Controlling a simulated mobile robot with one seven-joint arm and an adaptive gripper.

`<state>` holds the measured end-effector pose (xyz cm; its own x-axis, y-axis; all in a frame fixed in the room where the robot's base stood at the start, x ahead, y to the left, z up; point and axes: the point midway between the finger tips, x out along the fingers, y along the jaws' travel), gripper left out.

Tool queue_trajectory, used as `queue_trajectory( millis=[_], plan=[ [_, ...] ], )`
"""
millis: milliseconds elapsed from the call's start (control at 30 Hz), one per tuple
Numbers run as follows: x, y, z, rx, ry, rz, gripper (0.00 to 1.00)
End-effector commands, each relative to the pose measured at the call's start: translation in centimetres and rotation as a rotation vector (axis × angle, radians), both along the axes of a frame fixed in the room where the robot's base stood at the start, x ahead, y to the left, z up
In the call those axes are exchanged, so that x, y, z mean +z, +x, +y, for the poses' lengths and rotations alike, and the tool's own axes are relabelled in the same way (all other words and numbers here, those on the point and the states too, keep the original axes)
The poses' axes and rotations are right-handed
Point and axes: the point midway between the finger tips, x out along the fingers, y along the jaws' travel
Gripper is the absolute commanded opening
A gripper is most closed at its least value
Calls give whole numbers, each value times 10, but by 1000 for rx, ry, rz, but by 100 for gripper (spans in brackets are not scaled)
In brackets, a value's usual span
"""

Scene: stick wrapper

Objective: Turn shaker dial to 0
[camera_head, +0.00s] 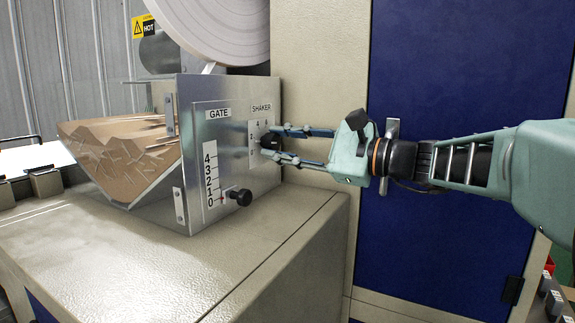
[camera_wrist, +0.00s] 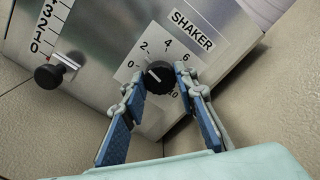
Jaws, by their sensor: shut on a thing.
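The shaker dial (camera_wrist: 161,78) is a black round knob on a white scale plate marked SHAKER (camera_wrist: 192,29). In the wrist view, its white mark points up and left, toward the 0 side of the scale; the exact reading is hard to tell. My gripper (camera_wrist: 163,84) is shut on the dial, with one finger on each side of the knob. In the head view, my gripper (camera_head: 277,143) reaches in from the right to the shaker dial (camera_head: 268,140), which the fingers partly cover.
The gate scale (camera_head: 211,168) with a black gate knob (camera_head: 240,197) is left of the dial on the same metal panel. A blue door (camera_head: 460,80) stands behind my arm. The beige machine top (camera_head: 120,255) is bare in front.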

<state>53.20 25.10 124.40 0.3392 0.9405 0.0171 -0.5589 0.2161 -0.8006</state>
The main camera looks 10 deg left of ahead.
Motion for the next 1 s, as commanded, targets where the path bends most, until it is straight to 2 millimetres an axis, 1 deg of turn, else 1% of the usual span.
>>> queue_trajectory(
  millis=[33, 300, 500, 733, 1000],
  plan=[
    [-8, 0, 0, 1, -16, -43, 3],
    [-7, 0, 0, 0, -94, -268, 3],
    [-5, 0, 0, 0, -139, -396, 3],
    [-3, 0, 0, 1, -173, -490, 3],
    [-2, 0, 0, 1, -186, -528, 3]
  ],
)
